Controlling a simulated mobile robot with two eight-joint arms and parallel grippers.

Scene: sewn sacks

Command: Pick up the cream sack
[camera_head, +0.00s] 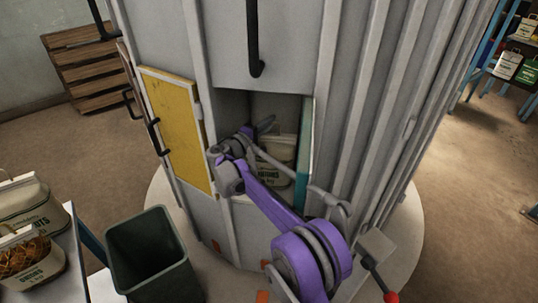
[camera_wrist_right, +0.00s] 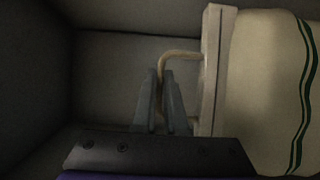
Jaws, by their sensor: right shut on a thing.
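The cream sack (camera_head: 283,150) stands inside the open compartment in the grey ribbed cylinder, partly hidden behind my right arm. In the right wrist view the sack (camera_wrist_right: 262,90) shows its pale top band, green stripes and a thin looped handle (camera_wrist_right: 181,55). My right gripper (camera_head: 264,127) reaches into the compartment beside the top of the sack. In the wrist view its fingers (camera_wrist_right: 162,98) are closed together on the handle. Whether the sack is lifted off the compartment floor cannot be told. My left gripper is out of view.
The compartment's teal-edged door (camera_head: 304,150) stands open at the right, close to my arm. A yellow door (camera_head: 174,128) is at the left. A dark bin (camera_head: 152,255) and a table with other sacks (camera_head: 30,205) are at lower left. Open floor lies right.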

